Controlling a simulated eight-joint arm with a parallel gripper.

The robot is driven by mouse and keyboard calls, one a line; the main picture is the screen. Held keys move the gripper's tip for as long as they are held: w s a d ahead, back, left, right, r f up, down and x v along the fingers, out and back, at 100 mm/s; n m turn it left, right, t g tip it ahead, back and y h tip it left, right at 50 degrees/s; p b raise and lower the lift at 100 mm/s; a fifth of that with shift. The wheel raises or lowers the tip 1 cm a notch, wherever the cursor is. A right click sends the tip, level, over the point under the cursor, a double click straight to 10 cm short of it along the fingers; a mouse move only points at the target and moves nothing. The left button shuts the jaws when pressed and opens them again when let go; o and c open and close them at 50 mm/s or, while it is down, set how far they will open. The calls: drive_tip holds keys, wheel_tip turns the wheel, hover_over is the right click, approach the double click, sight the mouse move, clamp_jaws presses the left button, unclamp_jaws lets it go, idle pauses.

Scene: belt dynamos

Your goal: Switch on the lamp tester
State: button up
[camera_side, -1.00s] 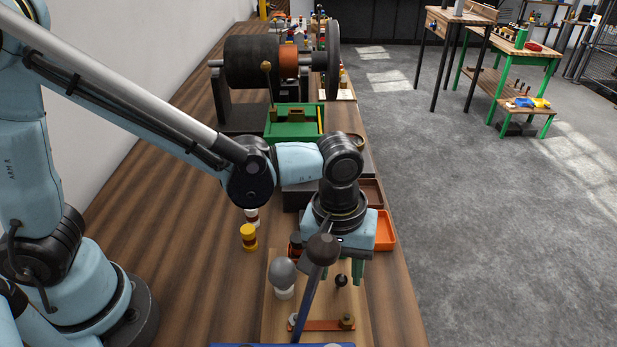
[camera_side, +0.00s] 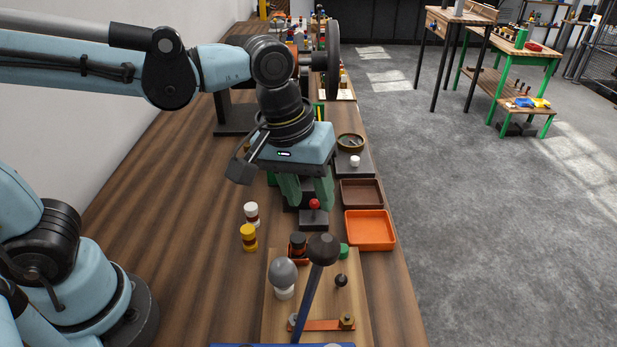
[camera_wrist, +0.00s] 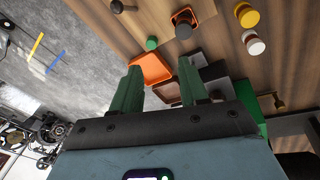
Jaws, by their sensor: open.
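A wooden board (camera_side: 360,318) at the front of the bench carries a grey bulb (camera_side: 283,274) on a white base, a small black knob (camera_side: 341,280) and a copper-coloured strip (camera_side: 322,325) with brass nuts. I take this board for the lamp tester. The bulb looks unlit. A dark lever with a ball end (camera_side: 323,249) stands in front of it and hides part of the board. My gripper (camera_side: 308,202) is open, fingers down, behind the board, near a dark block with a red knob (camera_side: 314,204). Its green fingers show apart in the wrist view (camera_wrist: 162,85), with nothing between them.
An orange tray (camera_side: 391,243) and a brown tray (camera_side: 379,193) lie right of my gripper. White (camera_side: 251,209) and yellow (camera_side: 248,246) banded spools stand left.

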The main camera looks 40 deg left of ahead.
drive_tip(key=s+a+f+m+t+y, duration=0.1)
drive_tip(key=a+m+t, duration=0.3)
drive_tip(key=a, duration=1)
drive_tip(key=shift+s+f+t, duration=0.3)
drive_tip(key=shift+s+t, duration=0.15)
drive_tip(key=shift+t, duration=0.05)
drive_tip(key=shift+c, duration=0.2)
idle(0.4)
